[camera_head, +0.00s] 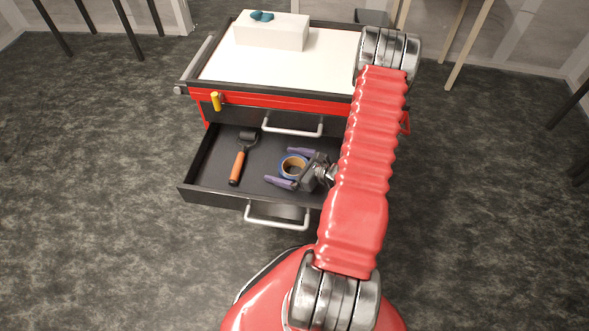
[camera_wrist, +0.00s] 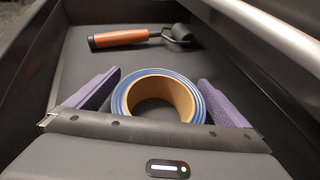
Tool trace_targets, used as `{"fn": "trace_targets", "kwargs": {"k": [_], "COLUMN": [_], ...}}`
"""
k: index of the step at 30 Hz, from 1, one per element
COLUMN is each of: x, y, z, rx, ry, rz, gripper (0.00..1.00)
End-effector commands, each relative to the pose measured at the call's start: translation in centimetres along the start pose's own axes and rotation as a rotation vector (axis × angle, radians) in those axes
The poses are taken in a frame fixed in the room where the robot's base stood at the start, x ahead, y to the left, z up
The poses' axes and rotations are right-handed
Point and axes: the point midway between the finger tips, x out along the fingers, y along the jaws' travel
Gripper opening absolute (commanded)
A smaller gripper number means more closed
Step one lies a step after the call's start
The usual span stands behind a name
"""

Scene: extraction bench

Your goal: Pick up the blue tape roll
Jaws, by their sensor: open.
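The blue tape roll (camera_head: 294,166) lies in the open drawer of the red tool cart, with a tan cardboard core. In the wrist view the blue tape roll (camera_wrist: 160,97) sits between the two purple finger pads, its ring opening facing up toward the camera. My gripper (camera_head: 291,168) is open, with one finger on each side of the roll. In the wrist view my gripper (camera_wrist: 155,92) shows a narrow gap at the left finger, and the right finger is close to the roll. I cannot tell whether it touches. The near edge of the roll is hidden behind the gripper body.
A roller tool with an orange handle (camera_head: 238,165) lies in the drawer (camera_head: 203,170) left of the roll. A drawer handle (camera_head: 292,126) spans above the drawer's back. The cart top (camera_head: 325,68) carries a white box (camera_head: 271,32) with a teal item on it.

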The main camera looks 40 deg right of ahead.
Motion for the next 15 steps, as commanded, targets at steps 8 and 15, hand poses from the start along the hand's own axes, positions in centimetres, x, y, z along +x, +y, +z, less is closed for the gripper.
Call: {"fn": "trace_targets", "kwargs": {"k": [8,15], "x": [-0.03,-0.04], "y": [0.00,0.00], "z": [-0.01,-0.01], "rx": [0.000,0.000], "ry": [0.000,0.000], "rz": [0.000,0.000], "gripper": [0.96,0.79]}}
